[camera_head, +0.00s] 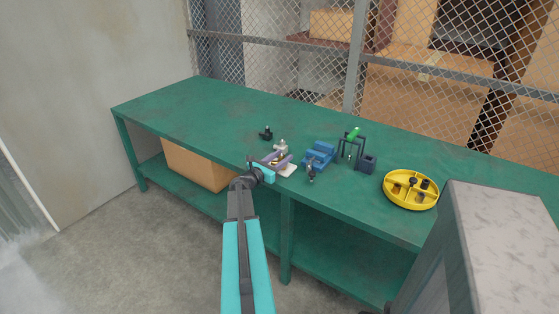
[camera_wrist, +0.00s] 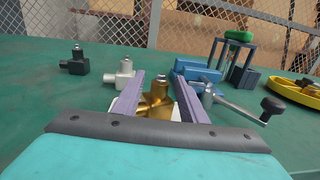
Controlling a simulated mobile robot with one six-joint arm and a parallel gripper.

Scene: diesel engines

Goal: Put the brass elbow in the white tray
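The brass elbow (camera_wrist: 157,103) stands between the two purple fingers of my gripper (camera_wrist: 160,85) in the wrist view, its plug end up. White tray surface (camera_wrist: 178,115) shows beside and below the elbow. In the head view the white tray (camera_head: 288,171) lies near the front edge of the green bench, under my gripper (camera_head: 277,160). The fingers are apart, with a gap visible between the elbow and the right finger. The elbow's underside is hidden, so its contact with the tray is not clear.
A silver elbow (camera_wrist: 124,76) and a black elbow (camera_wrist: 75,64) stand to the left on the green bench (camera_head: 190,112). A blue vise (camera_head: 318,155), a dark frame with a green top (camera_head: 353,134) and a yellow divided tray (camera_head: 411,205) stand to the right. The bench's left part is clear.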

